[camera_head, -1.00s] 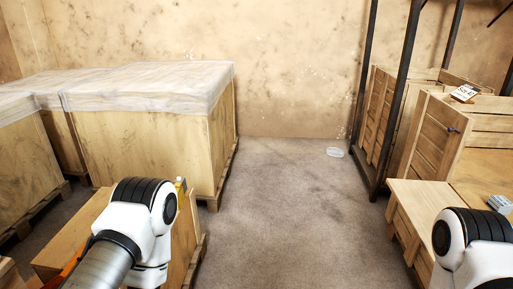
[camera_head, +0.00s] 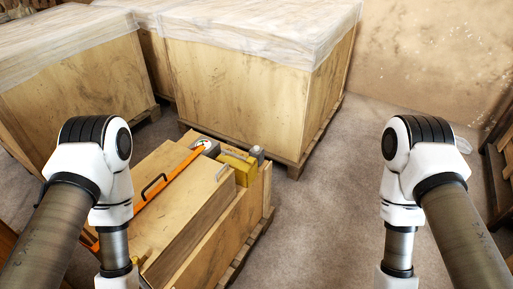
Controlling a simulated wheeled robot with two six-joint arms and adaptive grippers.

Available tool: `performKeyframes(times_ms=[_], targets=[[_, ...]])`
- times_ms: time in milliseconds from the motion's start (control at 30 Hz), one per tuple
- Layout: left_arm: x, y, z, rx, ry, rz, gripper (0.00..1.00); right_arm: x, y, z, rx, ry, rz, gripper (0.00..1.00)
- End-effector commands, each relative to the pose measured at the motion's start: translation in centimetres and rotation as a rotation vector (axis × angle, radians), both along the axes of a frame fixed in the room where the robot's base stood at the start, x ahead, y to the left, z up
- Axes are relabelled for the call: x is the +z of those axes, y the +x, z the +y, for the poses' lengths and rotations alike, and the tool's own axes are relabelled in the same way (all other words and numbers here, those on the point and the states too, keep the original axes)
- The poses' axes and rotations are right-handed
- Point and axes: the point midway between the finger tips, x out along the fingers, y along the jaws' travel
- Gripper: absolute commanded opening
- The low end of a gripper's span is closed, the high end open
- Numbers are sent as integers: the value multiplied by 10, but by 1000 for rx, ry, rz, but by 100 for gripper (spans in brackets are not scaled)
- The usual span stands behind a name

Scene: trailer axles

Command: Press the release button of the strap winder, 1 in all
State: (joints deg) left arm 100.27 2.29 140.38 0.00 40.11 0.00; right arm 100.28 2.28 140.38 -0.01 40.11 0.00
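An orange strap or bar (camera_head: 168,183) runs along the top of a wooden crate, with a dark handle (camera_head: 153,186) beside it. At its far end sits a round grey-and-white device (camera_head: 208,147). A yellow block-like device (camera_head: 236,168) with a light handle stands right beside that. A small grey piece (camera_head: 257,154) is at the crate's far right corner. I cannot tell which of these is the strap winder, and no release button can be made out. My two arms come down on both sides; both grippers are below the picture's lower edge.
The wooden crate (camera_head: 195,228) stands in front, close to my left arm. Large wrapped crates (camera_head: 245,85) on pallets stand behind it. The floor (camera_head: 318,205) between the crate and my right arm is clear. A wooden piece of furniture (camera_head: 498,165) is at the right edge.

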Motion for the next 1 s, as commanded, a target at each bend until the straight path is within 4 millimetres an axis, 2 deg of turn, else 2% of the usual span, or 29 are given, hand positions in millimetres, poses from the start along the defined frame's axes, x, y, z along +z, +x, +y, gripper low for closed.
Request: performKeyframes(times_ms=[133, 167, 200, 267, 1000], targets=[[0, 0, 0, 0, 0, 1, 40, 0, -1, 0, 0, 0, 2, 40], [0, 0, 0, 0, 0, 1, 36, 0, -1, 0, 0, 0, 2, 40], [0, 0, 0, 0, 0, 1, 22, 0, -1, 0, 0, 0, 2, 40], [0, 0, 0, 0, 0, 1, 1, 0, -1, 0, 0, 0, 1, 40], [0, 0, 0, 0, 0, 0, 0, 0, 0, 0, 0, 0, 0, 40]])
